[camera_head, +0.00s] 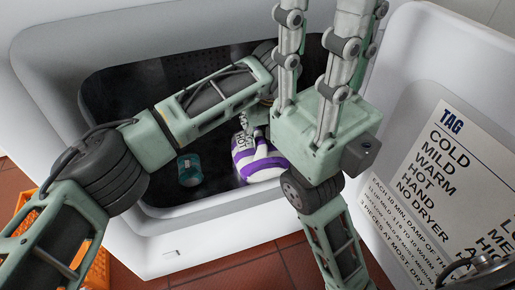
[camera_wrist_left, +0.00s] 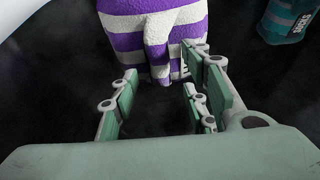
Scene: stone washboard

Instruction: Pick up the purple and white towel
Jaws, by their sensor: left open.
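The purple and white towel (camera_head: 260,165) lies in the dark-bottomed basin, striped and bundled, partly covered by my arms in the head view. In the left wrist view the towel (camera_wrist_left: 130,40) is at the top, just beyond my left fingers. My left gripper (camera_wrist_left: 162,82) is open, with its fingers apart and nothing held between them. The right fingers overlap the towel's near edge in that view; I cannot tell if they touch. In the head view the left gripper is mostly hidden behind my right one. My right gripper (camera_head: 320,35) has its fingers spread and empty over the basin.
A teal item (camera_head: 190,169) with light lettering lies left of the towel and also shows in the left wrist view (camera_wrist_left: 287,22). White basin walls (camera_head: 200,232) surround the dark floor. A printed tag board (camera_head: 445,190) is at right. An orange crate (camera_head: 20,222) stands at left.

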